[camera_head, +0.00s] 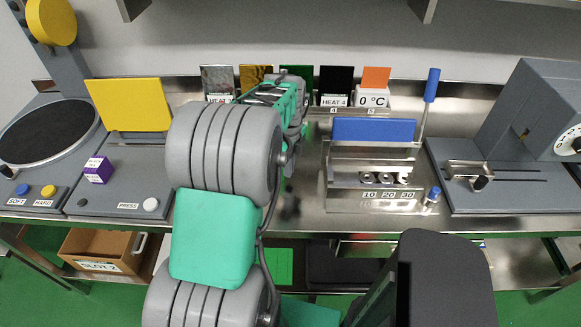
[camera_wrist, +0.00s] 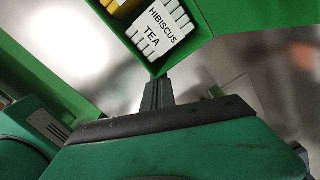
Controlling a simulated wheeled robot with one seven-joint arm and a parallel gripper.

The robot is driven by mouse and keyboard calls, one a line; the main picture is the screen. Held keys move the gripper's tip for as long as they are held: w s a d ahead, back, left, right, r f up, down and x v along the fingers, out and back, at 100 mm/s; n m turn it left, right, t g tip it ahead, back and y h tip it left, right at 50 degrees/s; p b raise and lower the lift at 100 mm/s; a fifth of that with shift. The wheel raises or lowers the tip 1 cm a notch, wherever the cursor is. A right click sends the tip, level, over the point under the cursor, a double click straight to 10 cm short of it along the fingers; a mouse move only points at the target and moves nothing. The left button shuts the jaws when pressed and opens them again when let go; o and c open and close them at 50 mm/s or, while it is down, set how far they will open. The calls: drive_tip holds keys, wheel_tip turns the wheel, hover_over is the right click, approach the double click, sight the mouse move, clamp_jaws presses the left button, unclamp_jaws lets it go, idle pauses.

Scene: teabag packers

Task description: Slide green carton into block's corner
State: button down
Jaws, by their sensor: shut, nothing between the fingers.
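The green carton (camera_wrist: 130,38) is at the top of the wrist view, open towards the camera. It holds white packets with a HIBISCUS TEA label (camera_wrist: 160,30) and a yellow packet beside them. My gripper (camera_wrist: 157,92) is shut and empty, its dark fingers just below the carton's near corner. I cannot tell whether they touch it. In the head view, my arm hides the carton and the gripper.
In the head view, a row of coloured plates, one black (camera_head: 336,82), stands at the back. A steel fixture with a blue top (camera_head: 373,130) stands right of my arm. A yellow-lidded press (camera_head: 130,105) and a purple box (camera_head: 97,170) are left.

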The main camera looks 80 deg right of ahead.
drive_tip(key=w+d, duration=0.1)
drive_tip(key=w, duration=0.4)
drive_tip(key=w+d, duration=0.1)
drive_tip(key=w, duration=0.5)
drive_tip(key=w+d, duration=0.2)
drive_tip(key=w, duration=0.3)
drive_tip(key=shift+w, duration=0.15)
drive_tip(key=shift+a, duration=0.1)
